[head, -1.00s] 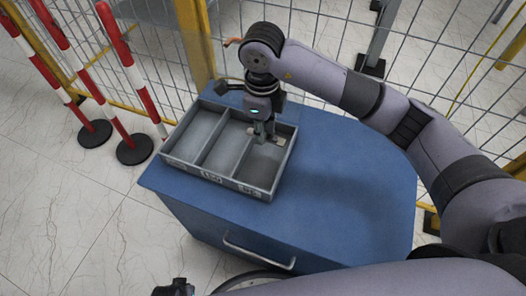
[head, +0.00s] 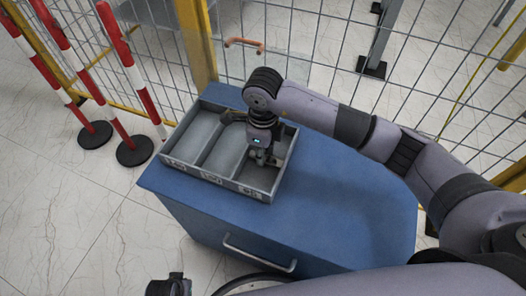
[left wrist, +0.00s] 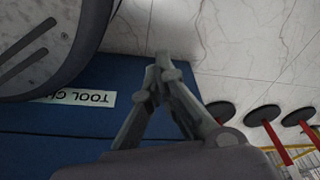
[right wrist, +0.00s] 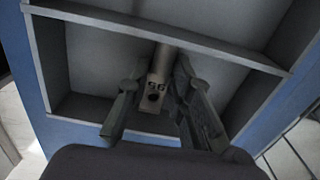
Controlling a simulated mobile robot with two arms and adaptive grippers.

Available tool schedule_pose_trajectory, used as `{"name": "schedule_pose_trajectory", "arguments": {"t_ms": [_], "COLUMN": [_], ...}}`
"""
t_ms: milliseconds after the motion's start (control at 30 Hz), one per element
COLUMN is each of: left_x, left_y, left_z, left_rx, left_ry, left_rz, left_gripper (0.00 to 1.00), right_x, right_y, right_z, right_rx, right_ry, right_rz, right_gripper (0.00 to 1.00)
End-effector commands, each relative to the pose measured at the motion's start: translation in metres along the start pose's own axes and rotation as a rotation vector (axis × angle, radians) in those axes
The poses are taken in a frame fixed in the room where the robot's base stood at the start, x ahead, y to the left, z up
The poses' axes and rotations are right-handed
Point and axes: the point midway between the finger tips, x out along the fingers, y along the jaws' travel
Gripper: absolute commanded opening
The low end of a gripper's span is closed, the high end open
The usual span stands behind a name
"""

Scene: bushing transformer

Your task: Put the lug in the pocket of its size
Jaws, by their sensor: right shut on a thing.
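The lug (right wrist: 157,88) is a grey metal piece with a hole in its flat end and a stamped number, perhaps 95. In the right wrist view it lies between the two fingers of my right gripper (right wrist: 155,90), which is shut on it. In the head view this gripper (head: 263,158) is over the right compartment of a grey tray (head: 215,184), near its labelled front wall; the lug is largely hidden there. The tray has three long pockets, with front labels too small to read. My left gripper (left wrist: 162,65) is shut and empty, away from the tray.
The tray stands on a blue cabinet (head: 320,190) with a handle (head: 258,254) on its front. The cabinet top right of the tray is clear. A wire fence (head: 330,60) with a yellow post (head: 196,40) stands behind. Red-and-white posts (head: 125,65) stand at the left.

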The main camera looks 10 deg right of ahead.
Motion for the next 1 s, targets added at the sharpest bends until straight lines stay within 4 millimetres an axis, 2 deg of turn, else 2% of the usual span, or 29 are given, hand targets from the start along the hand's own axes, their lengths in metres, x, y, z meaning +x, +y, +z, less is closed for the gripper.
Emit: {"name": "schedule_pose_trajectory", "arguments": {"t_ms": [167, 200, 500, 867, 933, 1000], "left_x": [-0.002, -0.004, -0.006, -0.005, 0.000, 0.003], "left_y": [0.000, 0.000, 0.001, 0.001, 0.001, 0.000], "left_z": [-0.001, -0.003, -0.002, 0.003, 0.002, 0.002], "left_rx": [0.000, 0.000, -0.001, -0.001, 0.001, 0.002], "left_ry": [-0.001, 0.003, 0.004, -0.005, -0.002, -0.001], "left_rz": [0.000, 0.000, 0.001, 0.001, 0.001, 0.000], "left_gripper": [0.00, 0.00, 0.00, 0.00, 0.00, 0.00], "right_x": [0.002, 0.002, 0.002, 0.000, -0.004, -0.018], "right_y": [0.000, 0.000, 0.000, 0.000, 0.000, -0.001], "right_z": [0.000, 0.000, 0.000, 0.000, 0.000, 0.000], "right_rx": [0.000, 0.000, 0.001, 0.001, 0.000, 0.001], "right_ry": [0.000, 0.000, 0.001, 0.000, -0.001, -0.002], "right_rz": [-0.001, -0.001, 0.000, 0.000, -0.001, -0.003], "right_gripper": [0.00, 0.22, 0.41, 0.41, 0.41, 0.41]}}
